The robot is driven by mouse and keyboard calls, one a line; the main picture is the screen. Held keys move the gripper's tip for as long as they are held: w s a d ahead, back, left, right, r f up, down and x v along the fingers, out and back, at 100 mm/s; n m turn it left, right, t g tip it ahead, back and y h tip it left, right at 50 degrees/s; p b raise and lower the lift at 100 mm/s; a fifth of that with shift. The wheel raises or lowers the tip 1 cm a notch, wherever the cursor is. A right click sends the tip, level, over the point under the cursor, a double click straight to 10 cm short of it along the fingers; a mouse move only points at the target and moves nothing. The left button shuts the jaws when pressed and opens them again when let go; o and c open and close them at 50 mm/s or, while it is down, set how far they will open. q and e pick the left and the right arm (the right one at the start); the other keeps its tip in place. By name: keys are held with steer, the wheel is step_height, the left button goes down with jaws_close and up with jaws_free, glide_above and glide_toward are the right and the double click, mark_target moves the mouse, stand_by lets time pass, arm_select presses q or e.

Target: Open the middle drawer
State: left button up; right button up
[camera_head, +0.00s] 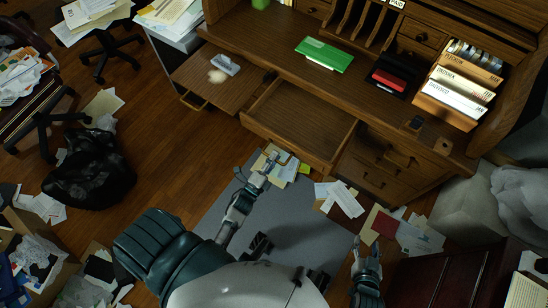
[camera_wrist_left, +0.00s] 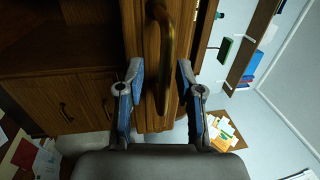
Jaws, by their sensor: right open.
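The middle drawer (camera_head: 300,118) of the wooden desk is pulled out, and its empty interior shows in the head view. My left gripper (camera_head: 271,163) is just in front of the drawer's front panel, near its lower edge. In the left wrist view the left gripper (camera_wrist_left: 158,88) has its two fingers apart. The drawer's brass handle (camera_wrist_left: 167,45) and front panel show between and beyond the fingers; I cannot tell whether they touch. My right gripper (camera_head: 367,262) is open and empty, low over the floor, away from the desk.
A pull-out board (camera_head: 215,82) sticks out left of the drawer, and closed drawers (camera_head: 375,172) are at its right. A green folder (camera_head: 324,54) and a file box (camera_head: 455,95) are on the desk. Papers (camera_head: 340,198) and a black bag (camera_head: 92,170) lie on the floor.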

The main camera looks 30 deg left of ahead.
arm_select(q)
steer(key=shift+s+a, duration=0.1)
steer(key=shift+a, duration=0.05)
steer(key=s+f, duration=0.2)
steer(key=s, duration=0.9)
steer(key=shift+s, duration=0.3)
steer(key=shift+a+f, duration=0.1)
